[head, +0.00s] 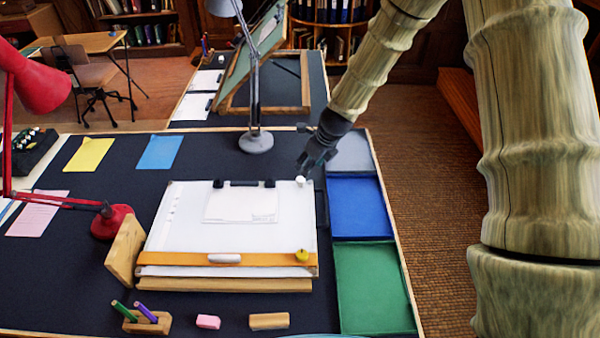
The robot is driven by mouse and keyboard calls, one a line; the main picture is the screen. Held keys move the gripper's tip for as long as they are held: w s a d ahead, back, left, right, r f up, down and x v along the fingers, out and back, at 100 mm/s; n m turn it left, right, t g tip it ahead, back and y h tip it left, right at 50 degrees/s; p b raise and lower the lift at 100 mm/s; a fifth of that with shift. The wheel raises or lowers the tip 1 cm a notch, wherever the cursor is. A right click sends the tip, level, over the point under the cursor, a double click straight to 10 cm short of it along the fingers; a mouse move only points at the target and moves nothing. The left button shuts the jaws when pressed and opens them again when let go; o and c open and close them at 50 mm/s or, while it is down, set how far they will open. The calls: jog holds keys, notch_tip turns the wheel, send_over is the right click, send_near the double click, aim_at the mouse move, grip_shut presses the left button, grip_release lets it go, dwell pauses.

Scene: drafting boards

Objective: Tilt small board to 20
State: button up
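The small board (170,226) is a white drafting board on the near dark table, lying low, nearly flat; its exact angle cannot be read. A paper sheet (240,207) lies on it under dark clips along the top. An orange bar (180,258) crosses its lower edge, with a white piece (225,258) and a yellow knob (302,255). A white knob (300,181) is at its top right corner. A wooden side piece (126,250) stands at its left. My gripper (306,168) is just above the white knob; contact and finger opening are unclear.
A red lamp (112,222) stands left of the board and a grey lamp (256,142) behind it. Blue (358,208) and green (372,288) trays lie right. A pen holder (147,322), pink eraser (208,321) and wooden block (269,321) lie in front. A larger tilted board (240,62) stands behind.

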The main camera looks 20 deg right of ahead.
aim_at(301, 178)
jog(key=p+x, duration=0.1)
jog(key=x, duration=0.5)
jog(key=shift+d+f+p, duration=0.15)
jog(key=shift+p, duration=0.15)
jog(key=shift+p+x, duration=0.4)
jog(key=shift+x, duration=1.45)
jog(key=shift+c, duration=0.2)
grip_shut()
